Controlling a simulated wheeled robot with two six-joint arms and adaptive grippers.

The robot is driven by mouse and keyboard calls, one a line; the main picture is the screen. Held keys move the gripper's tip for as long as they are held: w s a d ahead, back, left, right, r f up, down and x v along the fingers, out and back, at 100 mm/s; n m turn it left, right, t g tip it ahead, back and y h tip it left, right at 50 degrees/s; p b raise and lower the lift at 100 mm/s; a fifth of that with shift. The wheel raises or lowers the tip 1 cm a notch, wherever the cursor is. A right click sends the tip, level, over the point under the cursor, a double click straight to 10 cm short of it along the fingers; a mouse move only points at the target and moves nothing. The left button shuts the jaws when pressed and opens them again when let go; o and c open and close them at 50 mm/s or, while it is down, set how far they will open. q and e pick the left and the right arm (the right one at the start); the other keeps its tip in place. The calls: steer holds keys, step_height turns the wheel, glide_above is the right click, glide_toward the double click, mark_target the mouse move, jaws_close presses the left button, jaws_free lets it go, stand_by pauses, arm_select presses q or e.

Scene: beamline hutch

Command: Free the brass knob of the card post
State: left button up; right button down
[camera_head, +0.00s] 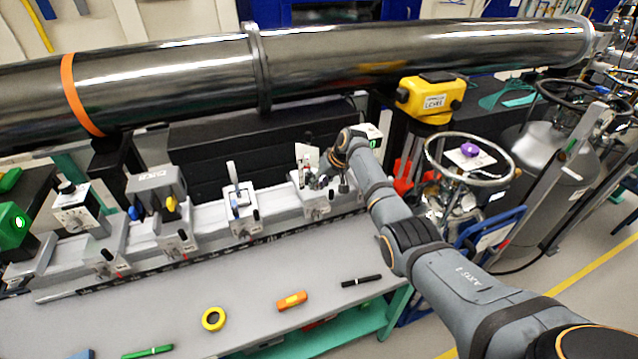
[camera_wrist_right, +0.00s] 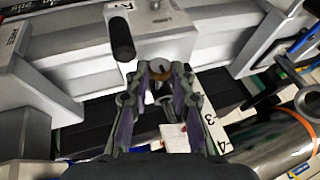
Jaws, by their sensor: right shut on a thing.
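The card post's white card (camera_head: 307,154) stands upright above a grey carrier (camera_head: 316,207) on the bench rail. My right gripper (camera_head: 330,180) reaches in from the right at this carrier. The fingers hide most of the knob. A black clamp handle (camera_wrist_right: 122,40) on the carrier stands just left of the fingers. My left gripper is not in view.
Other carriers hold a blue-and-white post (camera_head: 238,196) and a grey box (camera_head: 155,183) farther left on the rail. A tape roll (camera_head: 213,319), an orange tool (camera_head: 292,300) and a black pen (camera_head: 361,281) lie on the bench. The large dark pipe (camera_head: 180,80) runs behind.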

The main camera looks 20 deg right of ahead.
steer(key=shift+a+r+n+h+p, duration=0.3)
steer(key=shift+h+p, duration=0.7)
steer(key=shift+p, duration=0.35)
steer(key=shift+a+f+h+p, duration=0.2)
steer(key=shift+h+p, duration=0.35)
steer(key=shift+h, duration=0.45)
steer(key=shift+a+n+h, duration=0.2)
steer(key=shift+n+h, duration=0.2)
steer(key=shift+h, duration=0.8)
steer(key=c, duration=1.1)
jaws_free()
steer(key=shift+f, duration=0.1)
steer(key=shift+c, duration=0.2)
steer(key=v, duration=1.2)
steer(key=shift+s+a+f, duration=0.1)
steer(key=shift+s, duration=0.05)
